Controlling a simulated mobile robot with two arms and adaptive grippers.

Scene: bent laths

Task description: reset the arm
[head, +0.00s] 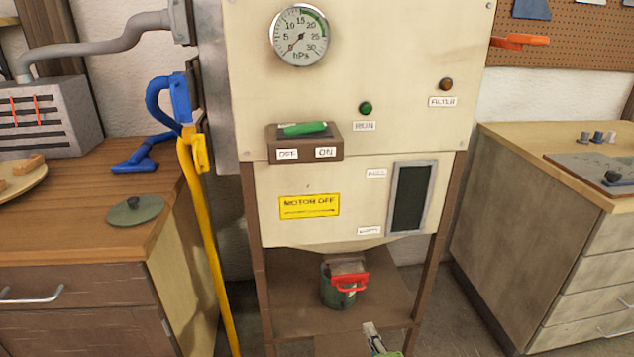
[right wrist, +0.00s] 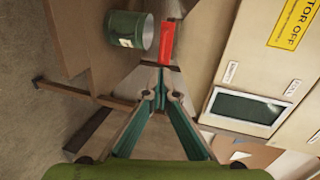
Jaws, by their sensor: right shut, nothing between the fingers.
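My right gripper (head: 372,333) shows at the bottom of the head view, below the cabinet. It is shut with nothing held; in the right wrist view its fingers (right wrist: 160,92) meet at the tips. In the right wrist view the red handle (right wrist: 166,42) lies just beyond my fingertips, beside the green can (right wrist: 124,30). I cannot tell whether the fingertips touch anything. My left gripper is in neither view.
The machine cabinet (head: 345,95) has a gauge (head: 300,36), a green switch (head: 304,129) and a dark window (head: 411,196). A drawer unit (head: 535,215) stands right.

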